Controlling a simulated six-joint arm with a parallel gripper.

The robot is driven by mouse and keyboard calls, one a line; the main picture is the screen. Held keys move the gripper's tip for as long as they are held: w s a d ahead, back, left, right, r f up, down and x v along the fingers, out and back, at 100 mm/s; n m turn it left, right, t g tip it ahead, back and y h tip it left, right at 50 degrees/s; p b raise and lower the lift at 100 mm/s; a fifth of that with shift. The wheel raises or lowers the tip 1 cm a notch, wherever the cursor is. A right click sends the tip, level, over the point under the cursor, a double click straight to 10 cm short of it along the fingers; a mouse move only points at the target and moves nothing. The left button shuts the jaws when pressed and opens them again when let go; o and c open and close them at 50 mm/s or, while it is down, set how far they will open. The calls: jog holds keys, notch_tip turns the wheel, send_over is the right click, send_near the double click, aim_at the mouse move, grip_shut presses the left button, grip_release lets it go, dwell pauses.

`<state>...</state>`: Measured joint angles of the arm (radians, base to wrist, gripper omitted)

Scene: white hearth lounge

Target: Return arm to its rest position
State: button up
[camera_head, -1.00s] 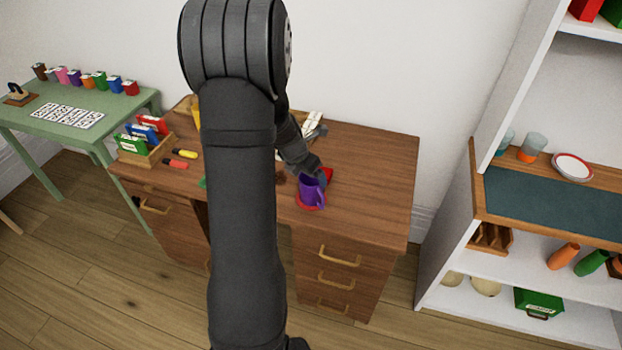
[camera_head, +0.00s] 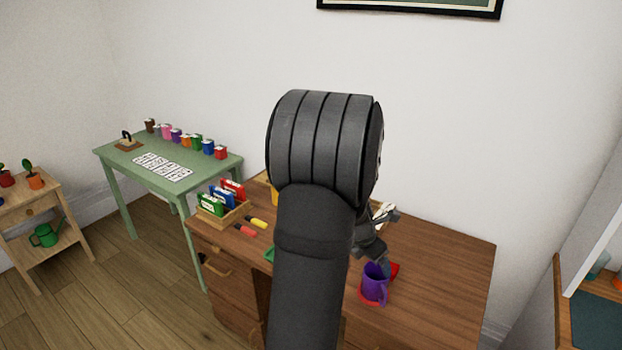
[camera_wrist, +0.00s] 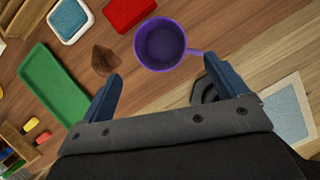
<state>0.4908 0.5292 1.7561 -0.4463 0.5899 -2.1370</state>
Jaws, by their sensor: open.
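My gripper (camera_wrist: 165,88) is open and empty in the wrist view, its two blue-grey fingers spread wide. A purple mug (camera_wrist: 162,44) stands just beyond the fingertips, its handle pointing toward the right finger. In the head view the mug (camera_head: 374,288) stands on a red coaster (camera_head: 370,303) on the brown wooden desk (camera_head: 440,270). My gripper (camera_head: 384,264) is close behind and above the mug there, partly hidden by my own arm. I cannot tell the exact gap between fingers and mug.
The wrist view shows a green tray (camera_wrist: 52,88), a red block (camera_wrist: 128,12), a brown object (camera_wrist: 104,60) and a blue-topped white dish (camera_wrist: 70,18). A wooden file box (camera_head: 222,215) and markers (camera_head: 246,230) are left on the desk. A green table (camera_head: 205,170) stands farther left.

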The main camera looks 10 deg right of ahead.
jog(key=x, duration=1.1)
jog(key=shift+f, duration=0.1)
jog(key=shift+r, duration=1.6)
jog(key=shift+o, duration=1)
jog(key=d+r+m, duration=0.1)
jog(key=w+d+r+m+t, duration=0.1)
jog(key=d+r+m, duration=0.1)
jog(key=shift+r, duration=0.1)
jog(key=w+a+r+m+g, duration=0.1)
jog(key=a+r+m, duration=0.25)
jog(key=r, duration=0.25)
jog(key=w+a+r+m, duration=0.2)
jog(key=a+r+m, duration=0.15)
jog(key=r, duration=0.25)
jog(key=w+a+r+m+g, duration=0.1)
jog(key=a+r+m, duration=0.25)
jog(key=r, duration=0.25)
jog(key=d+x, duration=0.1)
jog(key=x, duration=0.9)
jog(key=shift+r+m, duration=0.2)
jog(key=shift+m, duration=0.15)
